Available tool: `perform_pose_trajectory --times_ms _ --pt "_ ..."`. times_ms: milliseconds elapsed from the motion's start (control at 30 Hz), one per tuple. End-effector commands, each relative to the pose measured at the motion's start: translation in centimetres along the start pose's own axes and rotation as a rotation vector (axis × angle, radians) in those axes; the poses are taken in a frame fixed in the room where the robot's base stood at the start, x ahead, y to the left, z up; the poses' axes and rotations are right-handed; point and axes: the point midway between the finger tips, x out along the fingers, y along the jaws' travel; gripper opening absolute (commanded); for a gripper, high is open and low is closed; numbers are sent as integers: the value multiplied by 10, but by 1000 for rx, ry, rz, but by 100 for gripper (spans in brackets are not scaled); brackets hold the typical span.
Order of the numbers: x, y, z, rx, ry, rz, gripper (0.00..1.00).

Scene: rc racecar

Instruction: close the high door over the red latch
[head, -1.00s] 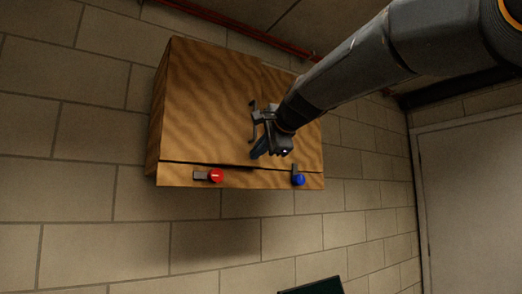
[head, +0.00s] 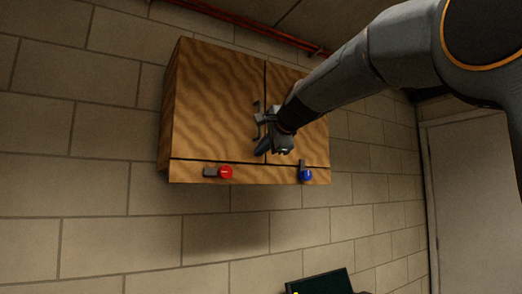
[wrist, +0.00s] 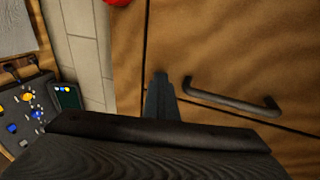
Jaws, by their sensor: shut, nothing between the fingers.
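The wooden wall cabinet (head: 210,110) has two doors side by side. The left door (head: 215,95), above the red latch (head: 226,172), looks flush with its frame. The red latch's grey bar lies sideways, below the door edge. This door's dark handle (head: 257,113) is near the middle seam, and also shows in the wrist view (wrist: 232,100). My gripper (head: 266,132) is shut and empty at the door's lower inner corner. In the wrist view its finger (wrist: 160,97) is beside the handle, not around it; contact with the door cannot be told.
The right door (head: 315,130) is closed, partly hidden by my arm. Its blue latch (head: 306,174) has its bar pointing up. A red pipe (head: 245,24) runs above the cabinet. Below is a dark screen (head: 322,284). Open wall lies left; a grey door (head: 470,190) stands at right.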

Motion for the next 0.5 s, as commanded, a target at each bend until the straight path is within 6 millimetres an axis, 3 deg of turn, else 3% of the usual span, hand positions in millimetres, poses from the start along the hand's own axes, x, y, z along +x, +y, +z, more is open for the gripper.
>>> perform_pose_trajectory --times_ms 233,500 --pt "-31 9 -2 -6 -7 -4 0" --pt "-92 9 -14 -3 3 -3 0"
